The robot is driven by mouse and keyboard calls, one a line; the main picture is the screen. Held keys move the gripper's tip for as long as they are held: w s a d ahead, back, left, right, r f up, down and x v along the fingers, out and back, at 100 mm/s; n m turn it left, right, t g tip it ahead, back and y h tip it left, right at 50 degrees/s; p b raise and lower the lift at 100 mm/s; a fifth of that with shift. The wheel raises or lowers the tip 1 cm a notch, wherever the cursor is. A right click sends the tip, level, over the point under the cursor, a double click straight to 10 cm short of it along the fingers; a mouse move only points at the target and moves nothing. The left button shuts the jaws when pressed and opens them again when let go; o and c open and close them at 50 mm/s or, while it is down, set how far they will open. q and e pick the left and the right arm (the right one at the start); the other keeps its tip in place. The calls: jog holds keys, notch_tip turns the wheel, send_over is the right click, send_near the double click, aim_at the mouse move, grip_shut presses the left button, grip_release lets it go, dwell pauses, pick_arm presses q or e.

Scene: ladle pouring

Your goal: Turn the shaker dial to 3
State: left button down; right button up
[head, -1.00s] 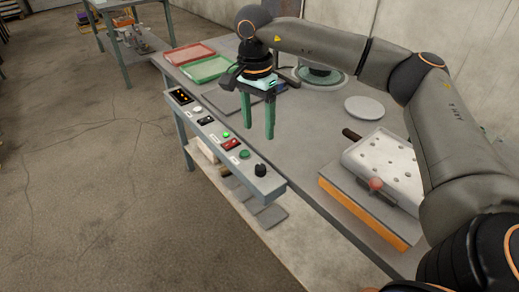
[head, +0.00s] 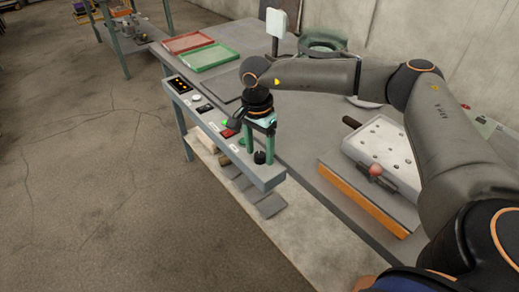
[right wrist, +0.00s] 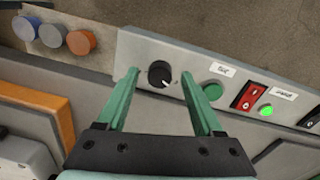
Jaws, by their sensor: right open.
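The black dial (head: 259,157) is the round knob near the right end of the grey control panel (head: 268,178) on the bench's front edge. In the right wrist view the dial (right wrist: 159,74) shows a white pointer mark toward the lower right. No scale numbers are legible. My right gripper (head: 259,148) points down over that panel end. Its green fingers are open, and in the right wrist view they stand either side of the dial with gaps. I cannot tell whether the fingertips are level with it. My left gripper is not in view.
Beside the dial are a green button (right wrist: 212,91), a red rocker switch (right wrist: 249,96) and a lit green lamp (right wrist: 266,109). A white perforated block (head: 385,150) sits at the right above an orange-edged base (head: 362,204). Red (head: 188,42) and green (head: 212,58) trays lie farther back.

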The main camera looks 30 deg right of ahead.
grip_shut()
dwell(0.5)
